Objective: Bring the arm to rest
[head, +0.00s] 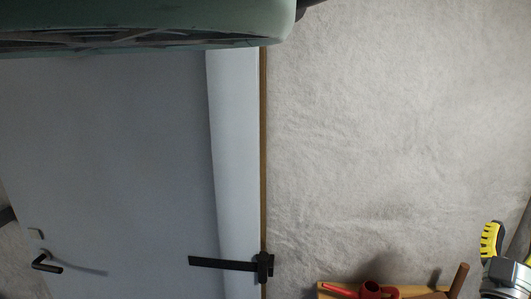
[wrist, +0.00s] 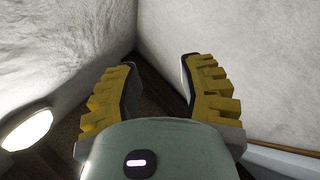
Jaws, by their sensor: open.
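My gripper (wrist: 158,66) shows in the wrist view with its two yellow ridged fingers spread wide apart. Nothing is between them, and they point toward a dark corner where pale rough walls meet. In the head view, my gripper (head: 508,232) is at the lower right edge, partly cut off by the frame. Its yellow fingertips are in front of the pale wall and it touches nothing that I can see. Most of my arm is outside the head view.
A pale door (head: 120,140) with a black handle (head: 45,264) and a black strap hinge (head: 225,264) fills the left. A red tool (head: 372,290) and wooden pieces (head: 418,292) show at the bottom, near my gripper. A bright round lamp (wrist: 27,129) is at the wrist view's left.

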